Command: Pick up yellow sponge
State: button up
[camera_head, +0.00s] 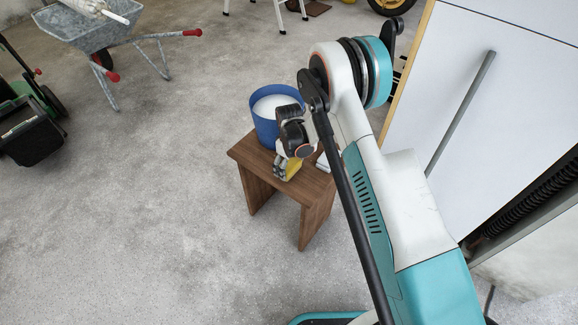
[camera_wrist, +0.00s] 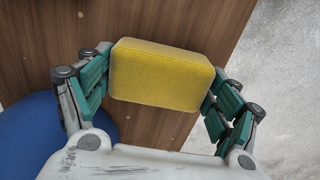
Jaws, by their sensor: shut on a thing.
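The yellow sponge (camera_wrist: 160,76) is a rectangular block between the two fingers of my gripper (camera_wrist: 158,88) in the wrist view. The teal pads touch its left and right ends, and the gripper is shut on it. In the head view a yellow edge of the sponge (camera_head: 292,168) shows below my gripper (camera_head: 284,165), over the small wooden stool (camera_head: 307,188). I cannot tell whether the sponge rests on the stool top or is slightly above it.
A blue bucket (camera_head: 264,128) with white contents stands on the stool right behind my gripper. A white object (camera_head: 322,162) lies on the stool, partly hidden by my arm. A white cabinet (camera_head: 500,90) stands at the right.

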aim_at(289, 164)
notch_tip(289, 164, up, 20)
jog(key=p, duration=0.6)
jog(key=shift+p, duration=0.35)
jog(key=shift+f, duration=0.1)
